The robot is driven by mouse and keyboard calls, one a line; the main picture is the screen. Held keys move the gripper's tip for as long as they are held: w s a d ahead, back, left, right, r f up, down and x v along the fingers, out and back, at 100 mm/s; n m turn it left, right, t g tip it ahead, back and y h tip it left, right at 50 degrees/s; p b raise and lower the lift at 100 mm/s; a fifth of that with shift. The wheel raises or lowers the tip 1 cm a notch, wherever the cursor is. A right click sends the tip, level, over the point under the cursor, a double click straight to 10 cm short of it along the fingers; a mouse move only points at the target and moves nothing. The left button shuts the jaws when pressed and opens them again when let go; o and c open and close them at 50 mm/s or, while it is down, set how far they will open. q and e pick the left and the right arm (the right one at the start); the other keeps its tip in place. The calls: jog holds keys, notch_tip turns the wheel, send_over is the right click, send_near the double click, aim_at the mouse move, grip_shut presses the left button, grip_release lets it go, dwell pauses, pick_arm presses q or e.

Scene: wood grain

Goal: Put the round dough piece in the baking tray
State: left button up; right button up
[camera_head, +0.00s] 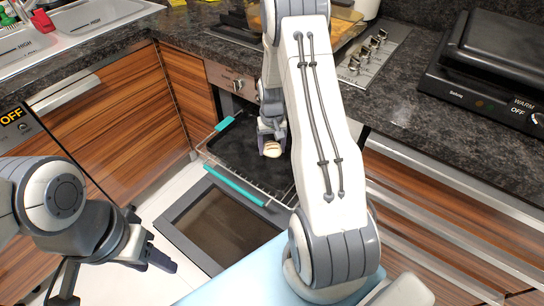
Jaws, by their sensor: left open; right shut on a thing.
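I cannot tell whether the dough touches the tray. The tray lies on a wire rack with teal edge strips, pulled out of the open oven (223,84). My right arm hides the tray's right part.
The oven door (222,226) hangs open below the rack. A dark stone counter (400,105) runs behind, with a sink (75,20) at left, a stove panel with knobs (368,50), and a black grill (490,60) at right. White floor (175,200) is clear at left.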

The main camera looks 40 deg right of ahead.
aim_at(272, 156)
jog(key=shift+f, duration=2.1)
jog(key=shift+f+b, duration=0.1)
jog(key=shift+b, duration=0.2)
jog(key=o, duration=1.4)
jog(key=shift+c, duration=0.2)
notch_tip(272, 156, up, 12)
jog(key=shift+r+p, duration=0.15)
jog(key=shift+p, duration=0.65)
jog(key=s+a+r+n, duration=0.3)
jog(key=a+r, duration=0.2)
jog(key=a, duration=0.5)
jog(key=s+a+r+n, duration=0.3)
jog(key=a+r, duration=0.2)
jog(key=a, duration=0.6)
jog(key=s+a+r+n, duration=0.2)
jog(key=s+a+n, duration=0.1)
jog(key=s, duration=0.6)
jog(key=s+a+r+n+y, duration=0.1)
jog(key=s+a+r+n, duration=0.1)
jog(key=s+a, duration=0.4)
jog(key=s+n, duration=0.1)
jog(key=s, duration=0.2)
jog(key=shift+s+a+n, duration=0.25)
jog(key=shift+s+n, duration=0.05)
jog(key=shift+s, duration=0.05)
